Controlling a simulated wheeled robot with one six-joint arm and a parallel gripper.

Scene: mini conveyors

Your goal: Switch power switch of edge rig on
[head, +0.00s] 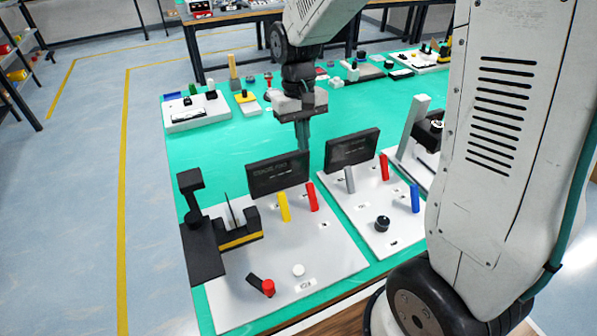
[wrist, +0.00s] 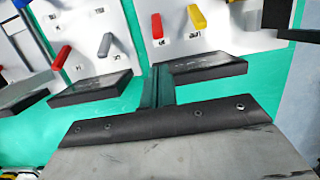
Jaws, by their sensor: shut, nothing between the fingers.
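Two white rig boards stand side by side on the green bench mat. The left board (head: 327,255) carries a yellow lever (head: 284,207), a red lever (head: 313,197), a white knob (head: 298,270) and a red-tipped black lever (head: 262,286). The right board (head: 368,228) carries a grey lever (head: 349,179), a red lever (head: 384,167), a blue lever (head: 415,198) and a black knob (head: 382,223). Sign lettering is too small to tell which is the edge rig or its power switch. My gripper (head: 302,146) is shut and empty, behind the signs; its fingers (wrist: 158,73) point between them in the wrist view.
Black sign plates (head: 278,175) and (head: 352,148) stand at the boards' back edges. A black and yellow fixture (head: 238,236) rises at the left board's left side. More devices, including a white board (head: 197,112), line the bench's back. Green mat lies clear left of my gripper.

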